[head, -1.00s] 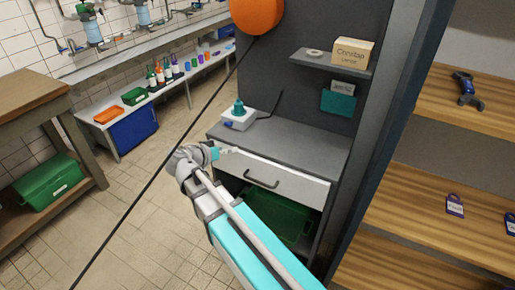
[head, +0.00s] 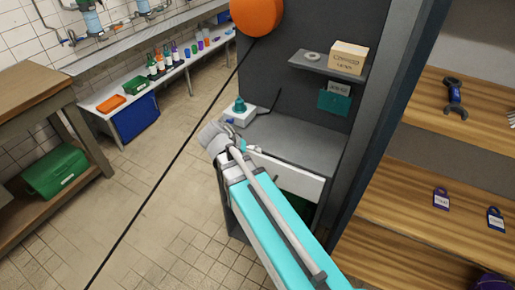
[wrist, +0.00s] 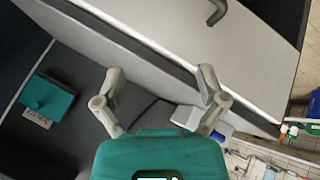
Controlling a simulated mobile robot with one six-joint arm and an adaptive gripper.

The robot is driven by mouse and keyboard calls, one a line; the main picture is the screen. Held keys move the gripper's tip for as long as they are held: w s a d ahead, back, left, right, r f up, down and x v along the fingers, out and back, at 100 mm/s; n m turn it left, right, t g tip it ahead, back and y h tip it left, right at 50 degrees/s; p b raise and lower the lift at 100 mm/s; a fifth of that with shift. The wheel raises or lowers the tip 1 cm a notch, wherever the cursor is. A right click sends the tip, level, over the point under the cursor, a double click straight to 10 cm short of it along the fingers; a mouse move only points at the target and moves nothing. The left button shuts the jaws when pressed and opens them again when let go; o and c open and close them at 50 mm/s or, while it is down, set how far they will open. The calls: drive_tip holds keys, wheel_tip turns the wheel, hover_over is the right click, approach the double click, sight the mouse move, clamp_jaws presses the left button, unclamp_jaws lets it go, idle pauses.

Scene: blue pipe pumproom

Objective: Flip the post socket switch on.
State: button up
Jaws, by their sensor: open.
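No socket switch can be made out clearly in either view, so I cannot tell its on or off state. A white box with a teal top (head: 239,110) stands on the grey counter (head: 290,140). A teal box (head: 334,101) with a pale label hangs on the dark back panel; what seems to be the same box shows in the wrist view (wrist: 48,100). My gripper (head: 253,149) is over the counter's front edge, just below the white box in the head view. In the wrist view my gripper (wrist: 157,80) has its fingers apart, with nothing between them.
A white drawer front (wrist: 220,55) with a dark handle is close to my gripper. A small shelf (head: 325,66) holds a cardboard box (head: 349,57). Wooden shelves (head: 425,120) stand to the right. An orange round thing (head: 257,15) hangs above.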

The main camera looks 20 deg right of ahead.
drive_tip(key=s+r+n+g+y+p, duration=0.2)
drive_tip(key=s+r+n+y+p, duration=0.2)
drive_tip(key=s+r+y+p, duration=0.3)
drive_tip(key=shift+s+d+g+y+p, duration=0.3)
drive_tip(key=shift+s+d+g+p, duration=0.15)
drive_tip(key=shift+p, duration=1.4)
drive_tip(key=shift+a, duration=0.1)
drive_tip(key=w+r+m+t+p, duration=0.1)
drive_tip(key=w+r+m+p, duration=0.3)
drive_tip(key=w, duration=0.7)
drive_tip(key=w+a+r+m+y+p, duration=0.1)
drive_tip(key=w+r+m+p, duration=0.3)
drive_tip(key=w, duration=0.8)
drive_tip(key=shift+w+a+r+m+t, duration=0.15)
drive_tip(key=shift+w+r+m+t, duration=0.2)
drive_tip(key=shift+m, duration=0.35)
drive_tip(key=shift+s+f, duration=0.15)
